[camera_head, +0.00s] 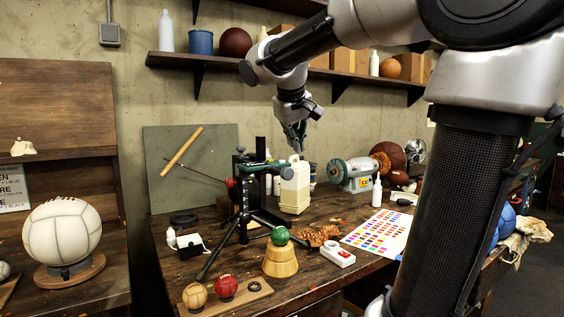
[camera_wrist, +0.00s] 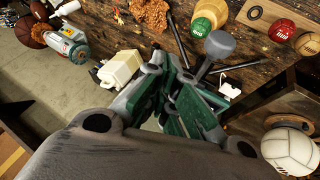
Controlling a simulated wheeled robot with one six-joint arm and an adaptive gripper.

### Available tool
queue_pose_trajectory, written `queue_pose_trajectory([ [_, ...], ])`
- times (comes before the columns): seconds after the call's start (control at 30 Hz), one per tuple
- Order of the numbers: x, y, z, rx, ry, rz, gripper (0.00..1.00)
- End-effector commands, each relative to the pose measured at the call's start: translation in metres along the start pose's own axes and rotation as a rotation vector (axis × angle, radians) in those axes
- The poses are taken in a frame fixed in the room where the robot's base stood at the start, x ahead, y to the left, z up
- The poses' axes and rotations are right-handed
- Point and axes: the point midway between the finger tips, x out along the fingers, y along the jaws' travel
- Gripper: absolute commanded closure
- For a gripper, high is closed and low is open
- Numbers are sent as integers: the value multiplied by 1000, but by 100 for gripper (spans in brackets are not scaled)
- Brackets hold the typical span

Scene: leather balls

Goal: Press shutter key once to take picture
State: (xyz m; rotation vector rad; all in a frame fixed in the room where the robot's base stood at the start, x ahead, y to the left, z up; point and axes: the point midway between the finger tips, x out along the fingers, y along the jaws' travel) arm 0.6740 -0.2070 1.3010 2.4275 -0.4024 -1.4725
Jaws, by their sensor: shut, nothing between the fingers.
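A small white box with a red button (camera_head: 338,256) lies on the workbench, right of the wooden stand with a green ball (camera_head: 280,238). I cannot tell whether this button is the shutter key. A black stand with tripod-like legs (camera_head: 245,195) is left of the cream canister (camera_head: 295,188). A small white object with black parts (camera_head: 188,243) lies at the bench's left. My gripper (camera_head: 297,148) points down, shut and empty, above the canister and well above and behind the white box. In the wrist view, the fingers (camera_wrist: 168,75) are beside the canister (camera_wrist: 120,68); no red button shows there.
A colour chart (camera_head: 378,232) lies at the right of the bench, before a bench grinder (camera_head: 352,172). Two small balls on a wooden base (camera_head: 225,288) stand at the front left. A shelf (camera_head: 340,77) with balls and boxes runs along the wall behind my arm.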

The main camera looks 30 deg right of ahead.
Motion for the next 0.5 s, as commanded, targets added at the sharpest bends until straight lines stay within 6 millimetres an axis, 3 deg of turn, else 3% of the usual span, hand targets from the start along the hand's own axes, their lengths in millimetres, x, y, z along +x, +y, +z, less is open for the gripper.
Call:
queue_pose_trajectory([
  [0.03, 1, 4, -28, -5, 12, 34, 100],
  [0.1, -1, 10, -60, -6, 35, 83, 100],
  [0.2, -3, 16, -94, -7, 61, 135, 100],
  [0.33, -4, 20, -116, -6, 81, 171, 100],
  [0.5, -5, 21, -121, -5, 86, 179, 100],
])
